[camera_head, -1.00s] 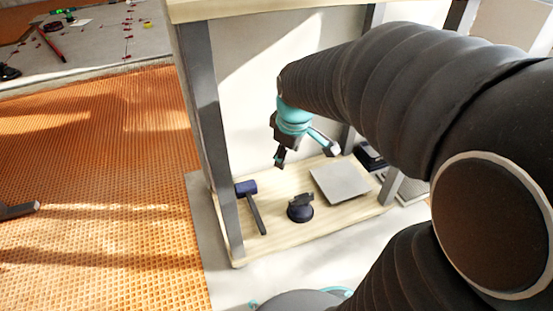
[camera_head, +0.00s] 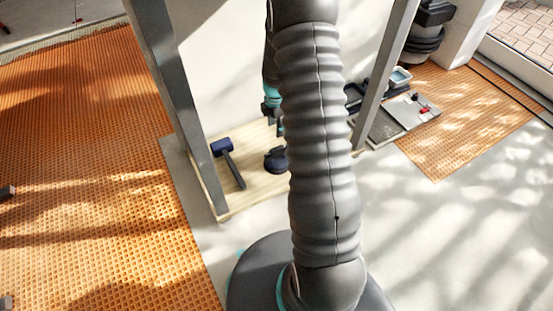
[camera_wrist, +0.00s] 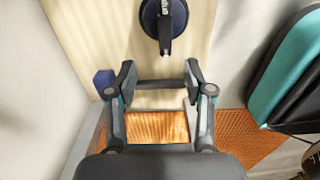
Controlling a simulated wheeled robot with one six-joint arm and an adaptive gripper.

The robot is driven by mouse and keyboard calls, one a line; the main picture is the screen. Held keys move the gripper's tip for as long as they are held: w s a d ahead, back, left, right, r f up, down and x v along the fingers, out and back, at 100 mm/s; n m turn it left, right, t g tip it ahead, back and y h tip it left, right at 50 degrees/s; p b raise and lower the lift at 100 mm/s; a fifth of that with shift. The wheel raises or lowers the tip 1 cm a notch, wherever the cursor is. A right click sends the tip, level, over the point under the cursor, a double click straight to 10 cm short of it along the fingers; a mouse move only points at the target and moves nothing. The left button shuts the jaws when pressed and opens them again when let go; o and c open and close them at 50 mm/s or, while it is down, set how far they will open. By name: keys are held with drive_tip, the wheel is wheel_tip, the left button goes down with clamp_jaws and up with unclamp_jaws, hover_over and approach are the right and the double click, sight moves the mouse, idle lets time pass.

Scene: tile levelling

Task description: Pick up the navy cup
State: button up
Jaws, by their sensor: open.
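The navy cup, a round suction cup with a black handle on top, stands on the wooden shelf (camera_head: 245,193). In the head view the cup (camera_head: 274,162) is partly hidden by my arm. In the wrist view the cup (camera_wrist: 150,20) is at the top edge, cut off by the frame, with its handle pointing down the picture. My gripper (camera_wrist: 160,76) is open, with nothing between its fingers, and the cup lies beyond the fingertips, apart from them. In the head view my gripper (camera_head: 272,108) is mostly hidden behind my arm.
A navy-headed mallet (camera_head: 222,147) lies left of the cup. Grey posts (camera_head: 170,95) frame the shelf on both sides. The grey tile seen earlier on the shelf is hidden by my arm. Trays and tools (camera_head: 405,110) lie to the right. Orange matting (camera_head: 85,160) covers the floor at left.

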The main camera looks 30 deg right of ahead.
sight(277, 148)
wheel_tip(277, 148, down, 9)
drive_tip(key=shift+r+b, duration=0.1)
drive_tip(key=shift+b, duration=0.4)
drive_tip(key=shift+s+d+f+b, duration=0.1)
drive_tip(key=shift+s+f+b, duration=0.15)
drive_tip(key=shift+f, duration=1.1)
drive_tip(key=shift+s+f+b, duration=0.1)
drive_tip(key=shift+s+f, duration=0.1)
drive_tip(key=shift+f, duration=1.15)
clamp_jaws()
